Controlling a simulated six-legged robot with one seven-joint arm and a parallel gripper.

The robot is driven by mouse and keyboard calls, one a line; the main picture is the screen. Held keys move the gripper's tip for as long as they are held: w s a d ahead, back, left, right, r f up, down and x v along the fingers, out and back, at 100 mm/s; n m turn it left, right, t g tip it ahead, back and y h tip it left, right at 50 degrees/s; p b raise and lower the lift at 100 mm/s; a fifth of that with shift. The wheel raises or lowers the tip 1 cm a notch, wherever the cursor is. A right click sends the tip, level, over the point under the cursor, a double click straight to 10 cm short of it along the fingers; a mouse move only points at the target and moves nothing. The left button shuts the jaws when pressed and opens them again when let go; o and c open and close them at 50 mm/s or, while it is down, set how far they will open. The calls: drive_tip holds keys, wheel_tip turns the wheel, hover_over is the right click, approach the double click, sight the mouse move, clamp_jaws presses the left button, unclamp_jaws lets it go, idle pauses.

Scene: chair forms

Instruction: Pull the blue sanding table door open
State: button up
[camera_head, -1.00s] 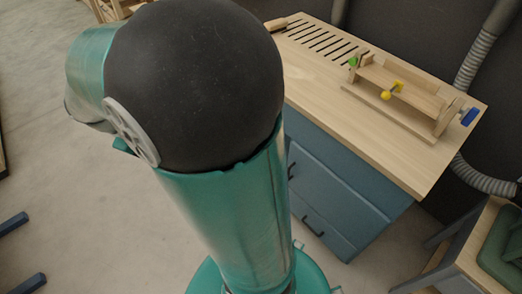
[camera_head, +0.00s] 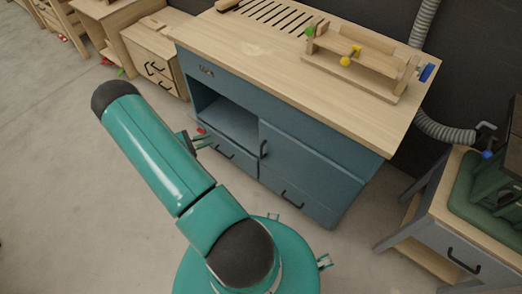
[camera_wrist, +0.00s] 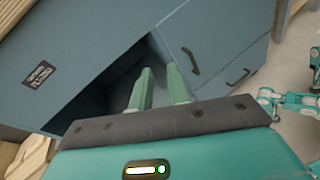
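The blue sanding table (camera_head: 345,148) has a pale wooden top (camera_head: 265,45). Its blue door (camera_head: 305,160) looks shut, right of a dark open compartment (camera_head: 225,118). The door's black upright handle (camera_head: 263,149) is near its left edge. In the wrist view the door (camera_wrist: 225,30) and handle (camera_wrist: 191,62) are at the upper right. My gripper (camera_head: 206,143) is in front of the cabinet, left of the handle and apart from it. In the wrist view its two green fingers (camera_wrist: 160,75) are apart with nothing between them, pointing toward the open compartment.
Drawers with black handles are below the compartment (camera_head: 222,150) and the door (camera_head: 291,198). A wooden jig (camera_head: 360,60) stands on the top. A wooden cabinet (camera_head: 155,55) is at the left and a bench with a green machine (camera_head: 490,195) at the right.

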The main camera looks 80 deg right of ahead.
drive_tip(key=s+d+f+n+h, duration=0.1)
drive_tip(key=s+f+n+h, duration=0.15)
drive_tip(key=s+f, duration=0.5)
drive_tip(key=s+f+n+h, duration=0.1)
drive_tip(key=s+f+n, duration=0.25)
drive_tip(key=f, duration=0.65)
hover_over(261, 158)
drive_tip(key=shift+d+m, duration=0.35)
drive_tip(key=shift+m, duration=0.05)
clamp_jaws()
